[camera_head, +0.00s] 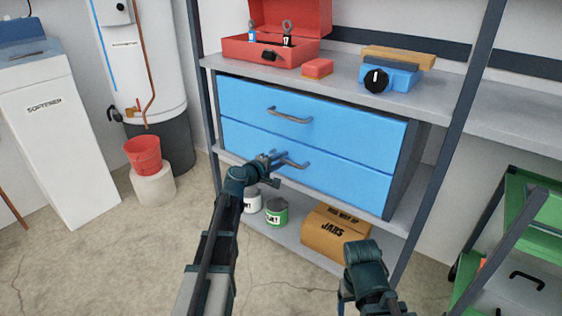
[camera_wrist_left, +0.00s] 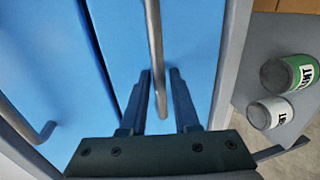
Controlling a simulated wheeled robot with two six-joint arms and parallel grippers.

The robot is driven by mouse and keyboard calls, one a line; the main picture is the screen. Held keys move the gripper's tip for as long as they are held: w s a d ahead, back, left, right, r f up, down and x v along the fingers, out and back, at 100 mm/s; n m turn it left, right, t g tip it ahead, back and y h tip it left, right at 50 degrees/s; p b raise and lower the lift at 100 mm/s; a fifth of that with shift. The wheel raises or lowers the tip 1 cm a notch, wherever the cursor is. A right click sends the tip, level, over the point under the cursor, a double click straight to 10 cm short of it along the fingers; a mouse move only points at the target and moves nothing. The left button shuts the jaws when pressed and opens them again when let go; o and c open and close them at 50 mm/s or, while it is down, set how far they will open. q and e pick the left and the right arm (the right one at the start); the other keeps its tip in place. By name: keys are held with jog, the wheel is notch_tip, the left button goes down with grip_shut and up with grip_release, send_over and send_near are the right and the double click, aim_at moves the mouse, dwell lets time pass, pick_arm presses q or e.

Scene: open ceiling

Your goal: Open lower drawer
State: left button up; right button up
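The blue cabinet has an upper drawer (camera_head: 345,125) and a lower drawer (camera_head: 345,182), both looking shut and flush. The lower drawer has a grey bar handle (camera_head: 293,163). My left gripper (camera_head: 278,163) is at the left part of this handle. In the left wrist view, the fingers of the left gripper (camera_wrist_left: 159,100) are apart, with the lower handle (camera_wrist_left: 154,45) running between them; contact is not clear. The lower drawer front (camera_wrist_left: 190,45) lies behind them. My right arm shows at the bottom right of the head view; its fingers cannot be made out.
A cardboard box (camera_head: 336,233), a green can (camera_head: 276,211) and a white can (camera_head: 252,199) stand on the shelf below the drawers. A rack post (camera_head: 440,150) stands right of the cabinet. A green cart (camera_head: 515,255) is at the far right. Open floor lies in front.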

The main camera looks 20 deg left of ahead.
pick_arm(q)
grip_shut()
dwell(1.4)
